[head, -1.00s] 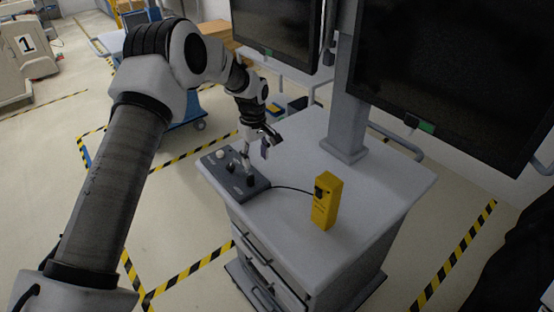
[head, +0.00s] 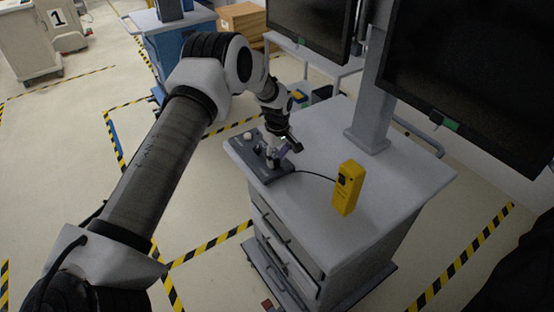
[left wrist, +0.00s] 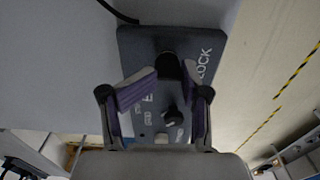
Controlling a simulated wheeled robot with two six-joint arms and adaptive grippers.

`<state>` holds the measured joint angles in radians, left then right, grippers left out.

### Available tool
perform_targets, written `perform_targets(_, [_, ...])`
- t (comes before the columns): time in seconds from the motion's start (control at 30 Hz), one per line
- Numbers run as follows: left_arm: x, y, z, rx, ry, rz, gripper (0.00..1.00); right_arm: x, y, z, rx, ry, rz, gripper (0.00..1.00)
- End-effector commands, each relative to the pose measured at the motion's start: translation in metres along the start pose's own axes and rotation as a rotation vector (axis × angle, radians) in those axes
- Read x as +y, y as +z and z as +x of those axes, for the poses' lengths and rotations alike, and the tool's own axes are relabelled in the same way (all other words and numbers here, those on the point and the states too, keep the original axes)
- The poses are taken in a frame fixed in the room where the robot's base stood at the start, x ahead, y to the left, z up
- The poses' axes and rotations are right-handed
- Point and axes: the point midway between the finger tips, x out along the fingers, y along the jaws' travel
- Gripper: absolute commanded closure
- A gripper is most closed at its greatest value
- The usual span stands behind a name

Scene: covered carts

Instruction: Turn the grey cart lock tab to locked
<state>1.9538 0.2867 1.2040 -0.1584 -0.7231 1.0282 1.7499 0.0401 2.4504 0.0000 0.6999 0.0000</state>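The dark control box (head: 262,165) with a "LOCK" label sits on the near left corner of the cart top (head: 335,145). In the left wrist view the box (left wrist: 135,50) fills the middle, and a dark grey tab (left wrist: 168,66) stands up beside the "LOCK" lettering. My left gripper (head: 277,157) is low over the box. In the wrist view its two purple-padded fingers (left wrist: 171,68) are at either side of the tab and appear to touch it. The tab's exact angle is partly hidden. My right gripper is out of view.
A smaller dark knob (left wrist: 173,117) stands on the same box between the fingers. A yellow device (head: 347,187) stands on the cart top, joined to the box by a black cable. Monitors (head: 465,75) on a grey post rise behind. A blue cart (head: 180,50) stands farther back.

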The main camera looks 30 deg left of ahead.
Motion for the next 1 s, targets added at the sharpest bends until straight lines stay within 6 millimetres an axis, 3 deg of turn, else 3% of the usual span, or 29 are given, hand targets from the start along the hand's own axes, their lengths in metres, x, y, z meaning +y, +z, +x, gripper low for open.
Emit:
perform_targets(0.03, [-0.009,0.005,0.009,-0.017,-0.026,-0.001,0.89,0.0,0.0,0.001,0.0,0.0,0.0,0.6])
perform_targets(0.57, [-0.011,0.005,0.011,-0.02,-0.031,0.016,0.87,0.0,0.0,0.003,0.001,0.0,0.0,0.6])
perform_targets(1.0, [-0.011,0.005,0.013,-0.023,-0.028,0.254,0.86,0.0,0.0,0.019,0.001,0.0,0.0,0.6])
